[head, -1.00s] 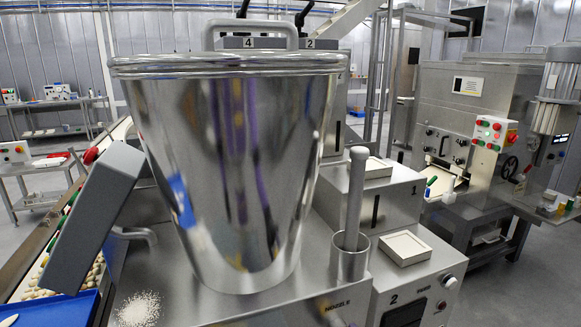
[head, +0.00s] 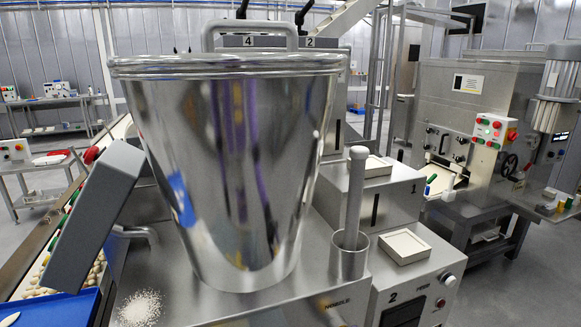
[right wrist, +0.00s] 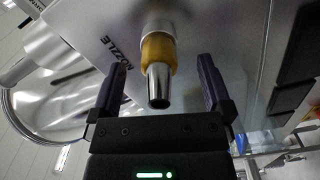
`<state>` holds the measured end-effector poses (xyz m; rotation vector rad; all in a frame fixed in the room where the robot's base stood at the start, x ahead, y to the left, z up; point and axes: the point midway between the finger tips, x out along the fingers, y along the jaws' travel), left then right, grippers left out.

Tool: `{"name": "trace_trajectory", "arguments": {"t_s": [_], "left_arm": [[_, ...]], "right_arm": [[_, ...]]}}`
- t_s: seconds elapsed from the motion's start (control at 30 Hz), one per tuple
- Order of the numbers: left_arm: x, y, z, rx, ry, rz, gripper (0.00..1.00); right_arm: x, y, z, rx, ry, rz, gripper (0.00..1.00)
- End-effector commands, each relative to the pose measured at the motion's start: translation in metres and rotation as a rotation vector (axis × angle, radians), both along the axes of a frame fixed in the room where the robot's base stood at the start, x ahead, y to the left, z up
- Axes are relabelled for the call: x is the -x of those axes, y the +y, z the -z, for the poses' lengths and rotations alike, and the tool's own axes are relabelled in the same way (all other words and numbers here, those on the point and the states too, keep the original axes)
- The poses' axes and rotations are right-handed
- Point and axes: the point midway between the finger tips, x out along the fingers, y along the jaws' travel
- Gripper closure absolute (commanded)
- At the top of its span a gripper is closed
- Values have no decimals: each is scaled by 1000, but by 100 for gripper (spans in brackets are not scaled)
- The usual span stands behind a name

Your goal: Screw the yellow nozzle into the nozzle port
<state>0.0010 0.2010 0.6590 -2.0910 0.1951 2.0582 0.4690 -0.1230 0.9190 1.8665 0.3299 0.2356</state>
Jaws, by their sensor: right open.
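The yellow nozzle (right wrist: 157,52) shows in the right wrist view, with a yellow collar and a shiny metal tip pointing toward the camera. In the head view, the nozzle and port are hidden and neither gripper shows.
A large steel hopper (head: 230,150) stands on the machine and fills the middle of the head view. A pestle-like rod stands in a metal cup (head: 350,258) to its right. A blue tray (head: 60,308) and a conveyor with pasta are at left.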

Motion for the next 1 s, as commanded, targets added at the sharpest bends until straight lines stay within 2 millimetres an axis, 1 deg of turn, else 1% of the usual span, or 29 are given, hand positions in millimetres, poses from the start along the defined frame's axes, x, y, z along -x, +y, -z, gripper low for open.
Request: {"name": "trace_trajectory", "arguments": {"t_s": [0.03, 0.1, 0.33, 0.5, 0.63, 0.97, 1.0], "left_arm": [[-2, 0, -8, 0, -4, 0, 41], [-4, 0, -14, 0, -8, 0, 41], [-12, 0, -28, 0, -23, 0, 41], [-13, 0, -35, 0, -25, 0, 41], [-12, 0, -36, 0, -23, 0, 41], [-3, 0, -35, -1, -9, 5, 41], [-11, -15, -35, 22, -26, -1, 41]], "right_arm": [[5, -2, -5, 1, 0, 0, 0], [13, -5, -5, 1, 0, 1, 0], [37, -14, -4, 1, 0, 1, 0], [53, -19, -3, 0, -1, 0, 0], [57, -21, -2, 1, -2, -1, 0], [57, -21, -1, 1, -2, -1, 0], [57, -21, -1, 1, -2, -1, 0]]}}
